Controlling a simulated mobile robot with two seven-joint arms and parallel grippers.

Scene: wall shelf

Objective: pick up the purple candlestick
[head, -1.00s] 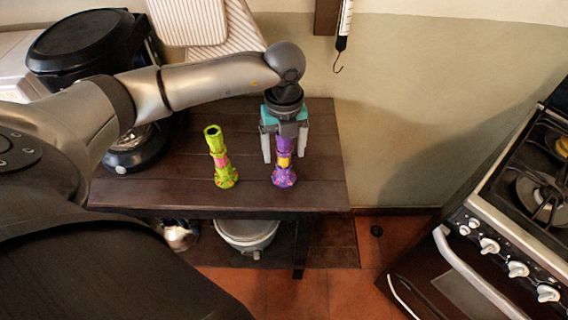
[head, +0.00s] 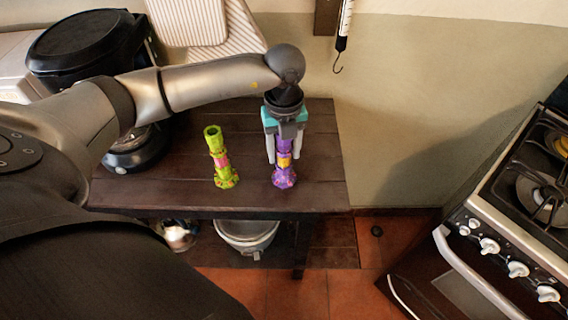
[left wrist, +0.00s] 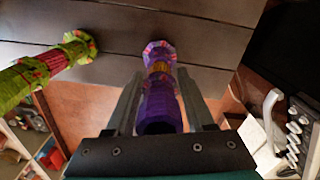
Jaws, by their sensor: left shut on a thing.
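The purple candlestick (head: 284,178) stands upright on the dark wooden shelf top (head: 240,118), with a yellow and pink band around its middle. My left gripper (head: 284,160) comes down on it from above, with one finger on each side, and is shut on its upper part. In the left wrist view the purple candlestick (left wrist: 160,100) lies between the two fingers (left wrist: 160,105), its base away from the camera. My right gripper is in neither view.
A lime green candlestick (head: 220,160) with a pink band stands just left of the purple one. A black-lidded appliance (head: 85,45) is at the back left. A stove (head: 510,215) is at the right. The shelf top right of the purple candlestick is clear.

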